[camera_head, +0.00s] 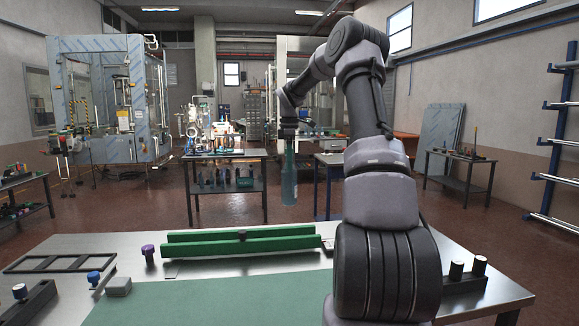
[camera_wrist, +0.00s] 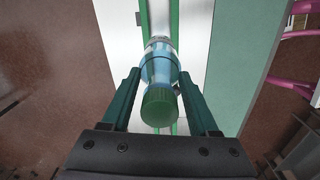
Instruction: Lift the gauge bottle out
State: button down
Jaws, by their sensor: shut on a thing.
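The gauge bottle (camera_head: 289,181) is a translucent blue-teal bottle, hanging upright in the air in the head view. In the wrist view its green cap (camera_wrist: 159,104) faces the camera, with the blue body (camera_wrist: 159,68) beyond it. My gripper (camera_head: 289,143) is shut on the bottle near its top. In the wrist view the gripper's dark green fingers (camera_wrist: 159,86) stand on either side of it. A green two-rail holder (camera_head: 240,243) lies on the metal table, lower in the picture than the bottle and apart from it. The holder shows partly behind the bottle in the wrist view.
The metal table (camera_head: 70,243) carries a green mat (camera_head: 215,298), a dark frame (camera_head: 60,263), a purple-topped knob (camera_head: 148,251), a blue-topped knob (camera_head: 94,278) and a grey block (camera_head: 118,287). A cluttered bench (camera_head: 226,153) stands behind.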

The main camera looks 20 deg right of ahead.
jog(key=shift+r, duration=1.1)
